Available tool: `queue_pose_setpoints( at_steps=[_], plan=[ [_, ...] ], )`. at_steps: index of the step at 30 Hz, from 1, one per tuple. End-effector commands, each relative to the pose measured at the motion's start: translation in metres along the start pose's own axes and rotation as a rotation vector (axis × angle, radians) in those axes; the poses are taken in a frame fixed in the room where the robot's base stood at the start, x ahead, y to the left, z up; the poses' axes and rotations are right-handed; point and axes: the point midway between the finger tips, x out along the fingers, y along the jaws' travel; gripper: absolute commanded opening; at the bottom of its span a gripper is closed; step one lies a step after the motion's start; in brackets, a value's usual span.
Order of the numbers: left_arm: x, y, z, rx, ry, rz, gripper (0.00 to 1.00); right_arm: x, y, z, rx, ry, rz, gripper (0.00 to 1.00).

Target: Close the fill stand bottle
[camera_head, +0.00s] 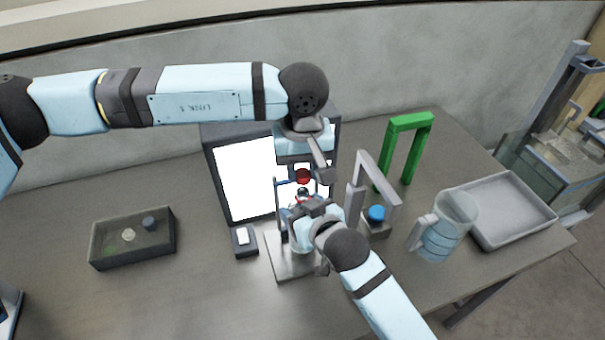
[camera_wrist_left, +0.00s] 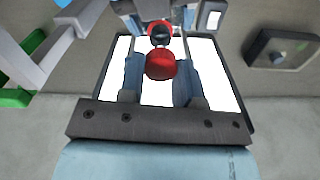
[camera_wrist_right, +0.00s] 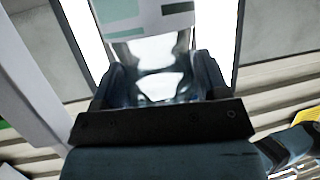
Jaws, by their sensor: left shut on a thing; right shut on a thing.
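A red cap (camera_head: 303,176) is held between the fingers of my left gripper (camera_head: 304,173). It also shows in the left wrist view (camera_wrist_left: 160,64), with a finger on each side and a dark round bottle mouth (camera_wrist_left: 160,32) just beyond it. My right gripper (camera_head: 303,207) is lower and shut on the bottle; in the right wrist view the clear bottle (camera_wrist_right: 155,80) sits between its fingers. The fill stand's pale base plate (camera_head: 284,266) shows below. My right gripper and arm hide most of the bottle in the head view. I cannot tell whether cap and bottle touch.
A bright white panel (camera_head: 245,180) stands behind. To the right are a grey arch (camera_head: 378,178), a green arch (camera_head: 412,122), a blue cap (camera_head: 377,213), a clear jug (camera_head: 440,235) and a grey tray (camera_head: 515,240). A dark bin (camera_head: 134,258) sits left. The front left table is clear.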

Motion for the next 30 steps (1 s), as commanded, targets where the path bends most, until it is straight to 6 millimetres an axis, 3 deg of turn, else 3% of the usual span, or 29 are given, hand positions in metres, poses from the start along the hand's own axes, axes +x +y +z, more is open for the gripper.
queue_pose_setpoints(
  at_steps=[3, 19, 30],
  plan=[
    [0.014, 0.0, 0.0, 0.0, -0.002, 0.0, 0.1, 0.0, 0.0, 0.0, -0.001, -0.001, 0.0, 0.25],
    [0.016, 0.0, 0.0, 0.0, 0.0, 0.0, 0.1, 0.0, 0.0, 0.001, -0.001, -0.001, 0.0, 0.25],
    [0.033, 0.0, 0.001, -0.001, -0.001, 0.0, 0.1, 0.0, 0.0, 0.001, -0.001, -0.001, 0.0, 0.25]
  ],
)
